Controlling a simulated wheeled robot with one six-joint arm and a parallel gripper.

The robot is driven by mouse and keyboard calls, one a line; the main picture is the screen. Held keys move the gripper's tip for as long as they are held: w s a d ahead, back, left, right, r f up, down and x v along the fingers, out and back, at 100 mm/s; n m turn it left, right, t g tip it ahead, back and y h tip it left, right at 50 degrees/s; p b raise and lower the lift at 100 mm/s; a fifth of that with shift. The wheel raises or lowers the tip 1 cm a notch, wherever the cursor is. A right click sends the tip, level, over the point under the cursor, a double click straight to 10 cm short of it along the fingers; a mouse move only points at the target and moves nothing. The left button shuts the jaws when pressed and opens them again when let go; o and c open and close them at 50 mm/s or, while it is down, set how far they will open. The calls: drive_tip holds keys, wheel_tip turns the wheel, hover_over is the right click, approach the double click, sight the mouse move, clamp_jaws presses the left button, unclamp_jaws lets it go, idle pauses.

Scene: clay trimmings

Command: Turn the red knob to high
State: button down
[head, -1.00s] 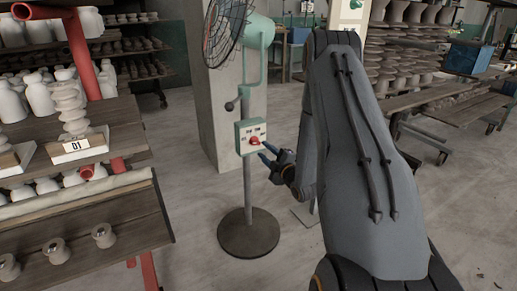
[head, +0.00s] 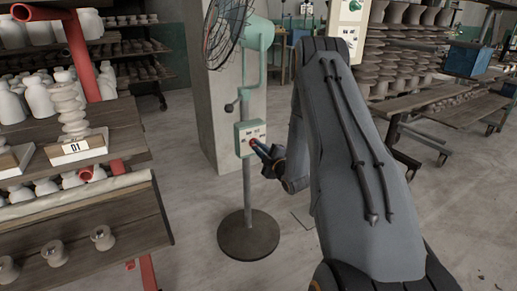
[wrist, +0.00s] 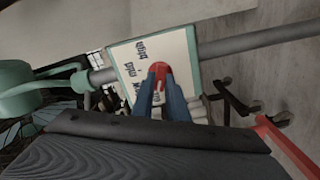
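The red knob (head: 253,142) is on the front of a pale green control box (head: 243,127) on the pole of a standing fan (head: 227,28). The knob's pointing direction is hard to tell.
A wooden rack (head: 105,155) with pottery stands at the left, close to the fan. The fan's round base (head: 248,236) is on the floor. A pillar (head: 219,115) rises behind it. Shelves and benches (head: 470,100) of pots stand at the right. The floor between is clear.

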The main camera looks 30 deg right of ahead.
drive_tip(key=shift+m, duration=0.3)
drive_tip(key=m+p, duration=0.1)
drive_tip(key=m, duration=0.7)
drive_tip(key=m+p, duration=0.2)
drive_tip(key=m, duration=0.7)
drive_tip(key=m+p, duration=0.1)
drive_tip(key=m, duration=0.8)
drive_tip(key=shift+d, duration=0.25)
idle(0.4)
drive_tip(key=c, duration=1.7)
unclamp_jaws()
drive_tip(key=shift+c, duration=0.2)
